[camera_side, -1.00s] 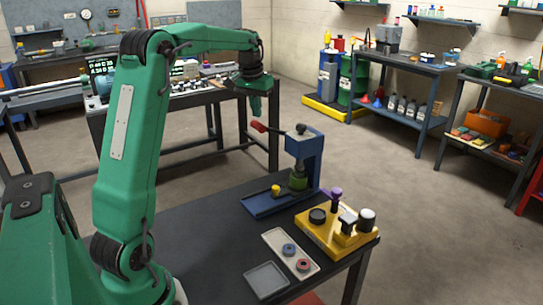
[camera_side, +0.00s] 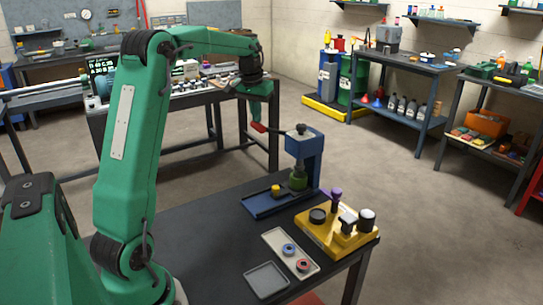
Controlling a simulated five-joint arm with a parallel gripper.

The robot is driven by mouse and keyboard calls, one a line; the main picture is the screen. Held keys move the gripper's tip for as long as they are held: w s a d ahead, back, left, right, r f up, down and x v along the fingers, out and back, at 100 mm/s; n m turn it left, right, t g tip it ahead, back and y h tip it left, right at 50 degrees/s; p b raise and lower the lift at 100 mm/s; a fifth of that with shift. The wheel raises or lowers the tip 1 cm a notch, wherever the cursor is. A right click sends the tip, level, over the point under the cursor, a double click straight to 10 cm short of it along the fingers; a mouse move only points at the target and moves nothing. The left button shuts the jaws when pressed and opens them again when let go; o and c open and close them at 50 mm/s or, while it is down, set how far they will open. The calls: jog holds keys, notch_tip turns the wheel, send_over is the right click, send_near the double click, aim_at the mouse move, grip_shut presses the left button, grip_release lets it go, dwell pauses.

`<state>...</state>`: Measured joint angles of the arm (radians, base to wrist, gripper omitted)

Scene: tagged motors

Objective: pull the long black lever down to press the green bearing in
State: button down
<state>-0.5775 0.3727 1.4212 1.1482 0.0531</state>
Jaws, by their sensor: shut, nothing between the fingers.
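The blue press (camera_side: 312,160) stands on the dark table, on a blue base plate. Its long black lever points left from the top and ends in a red grip (camera_side: 259,128). A green round part (camera_side: 298,183), which looks like the bearing, sits under the ram; how deep it sits I cannot tell. My gripper (camera_side: 257,121) is shut and empty, pointing down at the red grip. It appears right above it and overlaps it in the picture; I cannot tell whether they touch.
A small yellow knob (camera_side: 275,190) is on the press base. A yellow fixture (camera_side: 325,238) with black, white and purple parts stands in front right. A pale tray (camera_side: 274,241) holds blue and red rings, beside an empty grey tray (camera_side: 267,280). The table's left part is clear.

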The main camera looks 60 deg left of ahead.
jog(key=shift+f, duration=0.6)
dwell(0.3)
jog(key=shift+f, duration=0.65)
dwell(0.4)
jog(key=shift+s+f, duration=0.1)
jog(key=shift+f, duration=0.25)
jog(key=shift+s+f, duration=0.15)
jog(key=shift+f, duration=0.7)
jog(key=shift+s+f, duration=0.15)
jog(key=shift+f, duration=0.7)
dwell(0.4)
jog(key=shift+s+f, duration=0.1)
jog(key=shift+f, duration=0.6)
dwell(0.7)
